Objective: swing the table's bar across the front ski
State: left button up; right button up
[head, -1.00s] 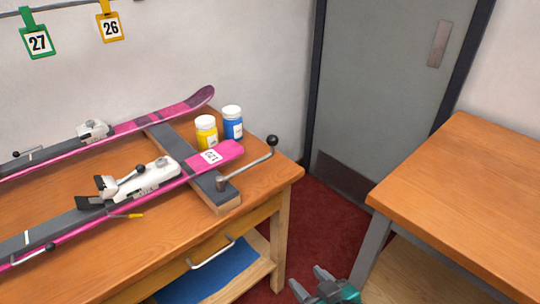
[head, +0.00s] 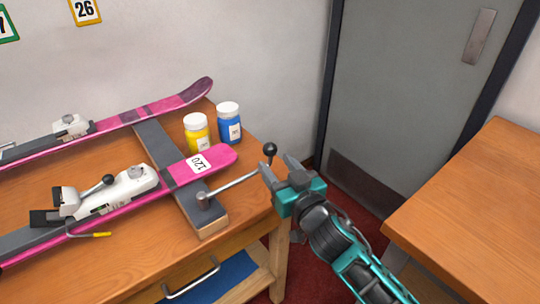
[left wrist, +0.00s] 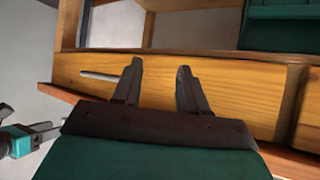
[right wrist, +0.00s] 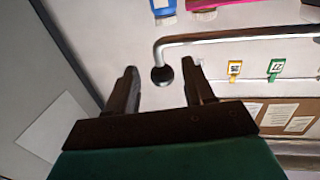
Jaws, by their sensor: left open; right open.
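The front ski (head: 222,159) is pink with a "120" label and a white binding, lying on the bench. The table's bar (head: 233,185) is a bent metal rod pivoted on the dark cross support; it points right, away from the ski. Its black knob (head: 270,150) is at the free end and also shows in the right wrist view (right wrist: 162,75). My right gripper (head: 280,166) is open at the knob; in the right wrist view the knob appears between the fingertips, not gripped. My left gripper (left wrist: 158,68) is open and empty, facing the bench's drawer front.
A yellow jar (head: 196,135) and a blue jar (head: 229,124) stand behind the ski tip. A rear pink ski (head: 160,105) lies farther back. A second wooden table (head: 480,205) is at right, with a grey door (head: 400,90) behind. A drawer handle (head: 190,281) sticks out in front.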

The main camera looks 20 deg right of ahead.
aim_at(271, 157)
jog(key=shift+w+a, duration=0.15)
jog(key=shift+w, duration=0.95)
jog(key=shift+w+a, duration=0.15)
jog(key=shift+w, duration=0.9)
grip_shut()
